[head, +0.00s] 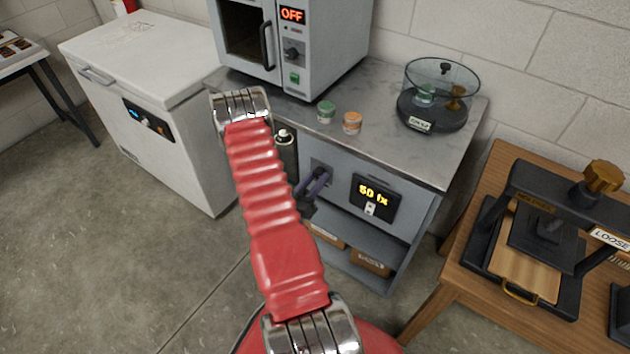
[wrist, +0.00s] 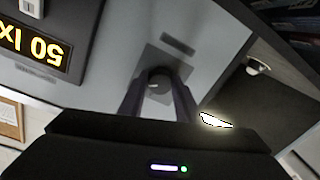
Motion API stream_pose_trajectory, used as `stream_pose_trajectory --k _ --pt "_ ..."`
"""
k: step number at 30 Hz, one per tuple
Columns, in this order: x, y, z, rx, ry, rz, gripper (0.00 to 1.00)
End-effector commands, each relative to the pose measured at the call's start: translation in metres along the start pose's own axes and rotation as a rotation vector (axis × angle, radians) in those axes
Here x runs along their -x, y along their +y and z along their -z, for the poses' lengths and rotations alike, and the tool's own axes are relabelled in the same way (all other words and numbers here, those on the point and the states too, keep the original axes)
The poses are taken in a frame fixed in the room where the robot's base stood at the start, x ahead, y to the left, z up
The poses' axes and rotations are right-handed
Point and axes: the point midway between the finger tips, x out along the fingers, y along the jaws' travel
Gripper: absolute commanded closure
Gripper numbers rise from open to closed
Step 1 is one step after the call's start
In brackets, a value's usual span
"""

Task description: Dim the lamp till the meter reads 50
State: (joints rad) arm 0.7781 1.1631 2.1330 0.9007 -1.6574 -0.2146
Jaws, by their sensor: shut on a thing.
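The meter (head: 376,197) is a black panel on the front of the grey bench and reads "50 lx" in yellow digits. It also shows upside down in the wrist view (wrist: 35,45), with the same reading. My gripper (head: 322,174) is at the bench front, left of the meter. In the wrist view its two dark fingers (wrist: 156,88) are closed around a small round knob (wrist: 155,82) on a grey plate. The fingers hide most of the knob. A bright white patch (wrist: 215,120) shows right of the fingers; I cannot tell whether it is the lamp.
On the bench top (head: 390,150) stand an oven (head: 345,50) reading "OFF", a green-lidded jar (head: 326,111), an orange-lidded jar (head: 352,123) and a glass-covered dish (head: 436,95). A white chest freezer (head: 165,140) is left. A wooden table (head: 455,250) with a press is right.

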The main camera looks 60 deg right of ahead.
Motion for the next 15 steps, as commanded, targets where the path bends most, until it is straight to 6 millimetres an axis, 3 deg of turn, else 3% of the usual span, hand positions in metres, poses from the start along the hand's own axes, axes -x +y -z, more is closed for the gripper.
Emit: stream_pose_trajectory --k 5,6,13,15 --pt "0.0006 -0.0026 -0.0006 -0.001 -0.002 0.008 0.92" --pt "0.0007 -0.0026 -0.0006 -0.001 -0.002 0.008 0.67" --pt "0.0005 -0.0016 -0.0004 -0.001 -0.001 0.005 0.51" --pt "0.0004 -0.0014 -0.0003 -0.001 -0.001 0.004 0.51"
